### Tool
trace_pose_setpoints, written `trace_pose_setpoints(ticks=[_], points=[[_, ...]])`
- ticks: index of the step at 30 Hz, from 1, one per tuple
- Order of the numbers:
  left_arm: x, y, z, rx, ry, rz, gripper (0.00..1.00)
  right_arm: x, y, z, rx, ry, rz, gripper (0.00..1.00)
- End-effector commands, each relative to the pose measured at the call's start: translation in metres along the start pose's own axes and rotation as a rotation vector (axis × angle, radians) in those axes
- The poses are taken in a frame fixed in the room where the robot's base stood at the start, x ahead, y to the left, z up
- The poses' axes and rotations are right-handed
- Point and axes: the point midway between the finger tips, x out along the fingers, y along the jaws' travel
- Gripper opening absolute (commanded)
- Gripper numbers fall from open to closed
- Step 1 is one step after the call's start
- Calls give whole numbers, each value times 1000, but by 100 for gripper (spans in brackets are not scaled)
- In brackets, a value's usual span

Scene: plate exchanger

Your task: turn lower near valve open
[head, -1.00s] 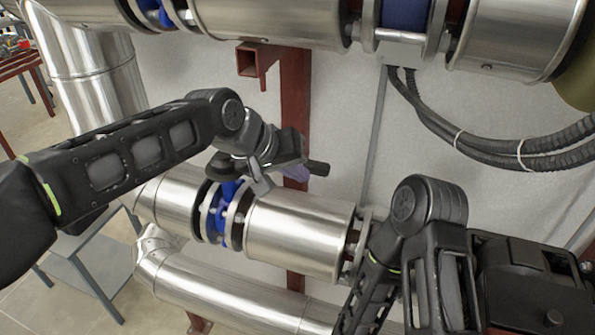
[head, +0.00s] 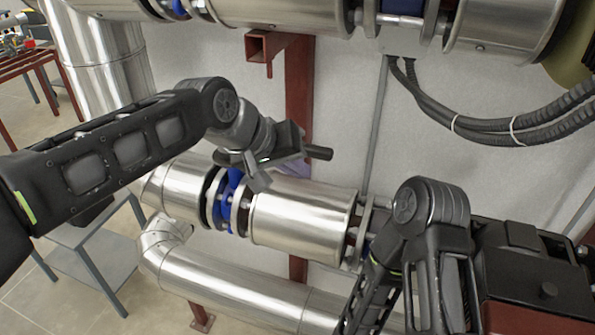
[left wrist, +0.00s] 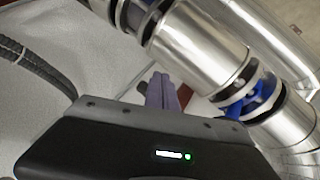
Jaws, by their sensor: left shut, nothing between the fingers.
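The blue valve (head: 232,200) sits on the lower silver pipe, between flanges and partly behind my left wrist. It also shows at the right in the left wrist view (left wrist: 254,101). I cannot make out its handle or tell its position. My left gripper (head: 297,169) is above the lower pipe, to the right of the blue valve, with its purple fingers partly hidden by my wrist. In the left wrist view its fingers (left wrist: 161,84) are together, empty and apart from the blue valve. My right arm shows at the lower right, but its gripper is not visible.
An upper silver pipe (head: 275,12) runs across the top. A red-brown post (head: 299,85) stands behind my left gripper. Black cables (head: 490,128) hang at the right. A grey table (head: 95,262) stands at the lower left.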

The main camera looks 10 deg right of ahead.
Motion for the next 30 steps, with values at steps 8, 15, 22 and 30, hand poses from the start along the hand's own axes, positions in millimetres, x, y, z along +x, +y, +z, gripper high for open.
trace_pose_setpoints(ticks=[8,15,22,30], points=[[-40,34,12,0,-2,-1,0,9,3,-2,-1,5,-2,36],[-56,47,16,-1,-5,-3,0,10,3,-2,-1,5,-3,36],[-57,47,16,-1,-5,-3,0,10,3,-3,-1,6,-3,36],[-57,47,16,-2,-5,-4,0,10,3,-3,-1,6,-2,36]])
